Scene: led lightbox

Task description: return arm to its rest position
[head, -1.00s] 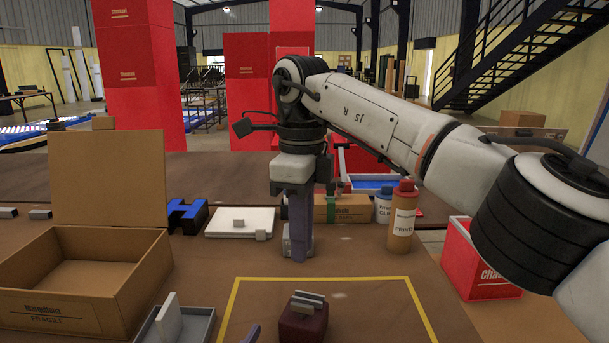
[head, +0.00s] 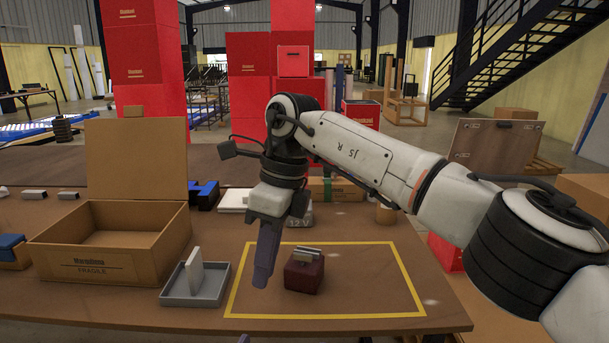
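My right arm comes in from the right. Its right gripper (head: 265,250) points down with a tilt, its purple-grey fingers over the left side of the yellow-outlined area (head: 375,313) on the table. The fingers are seen from the side, so I cannot tell whether they are open or shut; nothing shows held at their tips. A dark red block with a grey top piece (head: 304,273) stands inside the outline, just right of the fingers and apart from them. Only a tiny dark tip, perhaps my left gripper (head: 243,339), shows at the bottom edge.
An open cardboard box (head: 110,245) stands on the left of the table. A grey tray (head: 194,290) with an upright white plate lies beside it. A blue clamp-like part (head: 203,195), a white flat piece (head: 234,200) and a cardboard carton (head: 340,190) stand behind. The outlined area's right part is clear.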

